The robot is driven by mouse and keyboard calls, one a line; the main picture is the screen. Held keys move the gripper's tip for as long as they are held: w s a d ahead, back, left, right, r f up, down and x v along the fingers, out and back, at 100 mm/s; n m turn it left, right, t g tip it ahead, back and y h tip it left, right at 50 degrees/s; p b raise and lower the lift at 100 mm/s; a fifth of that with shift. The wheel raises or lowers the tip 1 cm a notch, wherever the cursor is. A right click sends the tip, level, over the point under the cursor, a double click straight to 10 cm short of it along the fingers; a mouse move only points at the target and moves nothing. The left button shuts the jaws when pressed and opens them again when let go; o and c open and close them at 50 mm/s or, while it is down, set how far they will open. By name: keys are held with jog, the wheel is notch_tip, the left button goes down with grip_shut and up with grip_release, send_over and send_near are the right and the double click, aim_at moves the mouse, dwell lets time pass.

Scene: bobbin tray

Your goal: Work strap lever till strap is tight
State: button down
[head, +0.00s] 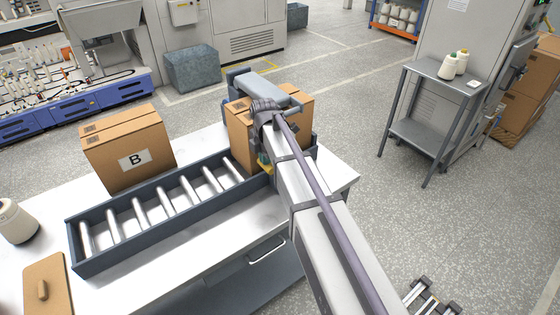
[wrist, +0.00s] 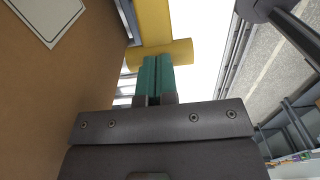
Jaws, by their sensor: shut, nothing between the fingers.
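The strap lever is yellow, with a wide arm and a round crossbar (wrist: 178,52) at its end in the wrist view. Only a small yellow piece of it (head: 264,160) shows in the head view, beside a cardboard box (head: 240,137) and mostly behind my arm. My gripper (wrist: 155,62) has its teal fingers together, with nothing between them. The fingertips are right at the crossbar; whether they touch it I cannot tell. The box's brown side (wrist: 60,90) fills the left of the wrist view. I cannot make out the strap for sure.
The box stands at the far end of a dark roller tray (head: 160,235) on a white bench (head: 205,270). Box B (head: 130,147) stands behind the tray. A yarn cone (head: 17,222) and a brown lid with a knob (head: 47,285) lie at left. The near rollers are empty.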

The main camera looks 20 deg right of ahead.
jog(key=shift+s+a+f+b, duration=0.1)
jog(key=shift+a+f+b, duration=0.1)
jog(key=shift+f+b, duration=0.8)
jog(key=r+p, duration=0.2)
jog(key=d+r+p, duration=0.1)
jog(key=r+p, duration=0.1)
jog(key=p, duration=0.1)
jog(key=r+p, duration=0.2)
jog(key=r, duration=0.1)
jog(key=shift+w+d+p, duration=0.3)
jog(key=shift+w+d, duration=0.05)
dwell(1.1)
dwell(0.3)
jog(key=shift+r, duration=0.25)
jog(key=shift+f, duration=0.2)
dwell(1.5)
dwell(0.3)
